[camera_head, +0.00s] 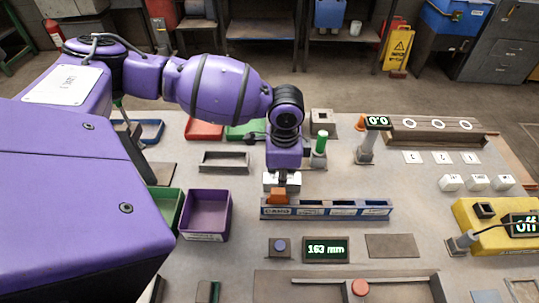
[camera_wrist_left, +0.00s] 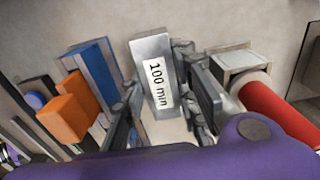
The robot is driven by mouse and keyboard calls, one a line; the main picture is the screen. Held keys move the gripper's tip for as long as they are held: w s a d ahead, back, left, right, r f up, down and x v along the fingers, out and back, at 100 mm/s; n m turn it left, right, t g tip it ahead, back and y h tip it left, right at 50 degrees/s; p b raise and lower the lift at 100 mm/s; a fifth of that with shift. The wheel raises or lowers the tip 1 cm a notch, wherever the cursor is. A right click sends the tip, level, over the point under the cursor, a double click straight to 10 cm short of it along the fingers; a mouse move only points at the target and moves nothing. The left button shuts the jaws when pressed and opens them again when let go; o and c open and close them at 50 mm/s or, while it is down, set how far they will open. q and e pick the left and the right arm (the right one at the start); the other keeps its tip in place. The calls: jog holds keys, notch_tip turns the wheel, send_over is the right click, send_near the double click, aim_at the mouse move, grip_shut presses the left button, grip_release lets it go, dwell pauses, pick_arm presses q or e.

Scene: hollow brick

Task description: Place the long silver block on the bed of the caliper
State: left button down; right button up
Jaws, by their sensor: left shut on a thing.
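My left gripper (camera_head: 282,187) is above the table, just behind the left end of the caliper. It is shut on the long silver block (camera_wrist_left: 152,62), which carries a "100 mm" label in the left wrist view. In the head view, part of the pale block (camera_head: 270,179) shows under the gripper; the rest is hidden. The caliper is a long low blue-grey bed (camera_head: 345,211) with an orange jaw (camera_head: 278,197) near its left end. The orange jaw also shows in the left wrist view (camera_wrist_left: 66,116), left of the block. My right gripper is out of view.
A display (camera_head: 326,250) reading 163 mm and a blue button (camera_head: 280,246) lie in front of the caliper. A purple bin (camera_head: 207,213) stands to its left. A green post (camera_head: 320,143) stands behind right of the gripper. A red cylinder (camera_wrist_left: 282,108) lies right of the block.

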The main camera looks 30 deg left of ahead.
pick_arm(q)
jog(key=c, duration=1.4)
grip_release()
